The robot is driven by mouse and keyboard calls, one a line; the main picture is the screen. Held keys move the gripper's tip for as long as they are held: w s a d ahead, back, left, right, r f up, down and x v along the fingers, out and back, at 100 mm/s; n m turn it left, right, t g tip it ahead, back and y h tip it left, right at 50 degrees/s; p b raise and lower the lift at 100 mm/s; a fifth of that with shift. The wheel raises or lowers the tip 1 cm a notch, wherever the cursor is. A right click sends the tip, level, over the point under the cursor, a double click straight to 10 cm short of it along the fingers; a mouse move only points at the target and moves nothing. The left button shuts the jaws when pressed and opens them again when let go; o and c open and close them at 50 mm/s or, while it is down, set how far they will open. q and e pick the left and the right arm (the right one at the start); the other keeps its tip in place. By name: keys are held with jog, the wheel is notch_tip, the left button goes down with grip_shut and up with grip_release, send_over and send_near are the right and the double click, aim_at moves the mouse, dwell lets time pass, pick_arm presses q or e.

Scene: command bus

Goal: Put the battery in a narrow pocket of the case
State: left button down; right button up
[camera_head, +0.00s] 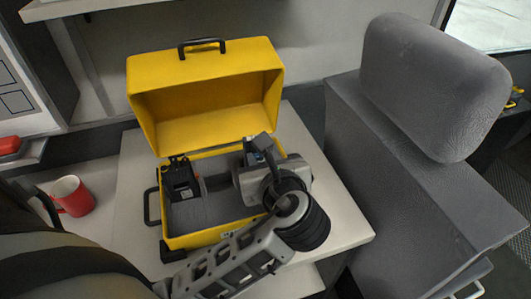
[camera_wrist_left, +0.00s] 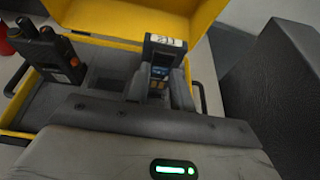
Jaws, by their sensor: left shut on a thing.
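The yellow case (camera_head: 210,238) stands open on a light table, its lid (camera_head: 205,85) tipped back. Its grey foam insert (camera_head: 208,212) also shows in the wrist view (camera_wrist_left: 45,105), with a dark empty pocket (camera_wrist_left: 108,72) in the middle. My left gripper (camera_head: 256,160) reaches over the right part of the case and is shut on the battery (camera_head: 262,143). In the wrist view the dark battery (camera_wrist_left: 163,46) has a white label and stands between the grey fingers. Its far end and the foam beneath are partly hidden, so I cannot tell how deep it sits. My right gripper is out of view.
A black radio (camera_head: 182,181) stands in the left part of the case. A red mug (camera_head: 72,196) stands left of the case. A grey seat (camera_head: 420,150) is close on the right. The raised lid blocks the back.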

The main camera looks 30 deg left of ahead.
pick_arm(q)
jog(key=shift+f, duration=0.9)
notch_tip(320, 180, down, 2)
jog(key=b, duration=0.4)
jog(key=shift+f, duration=0.2)
jog(key=shift+w, duration=0.1)
jog(key=shift+f+p, duration=0.3)
jog(key=shift+p, duration=0.1)
jog(key=shift+f, duration=0.2)
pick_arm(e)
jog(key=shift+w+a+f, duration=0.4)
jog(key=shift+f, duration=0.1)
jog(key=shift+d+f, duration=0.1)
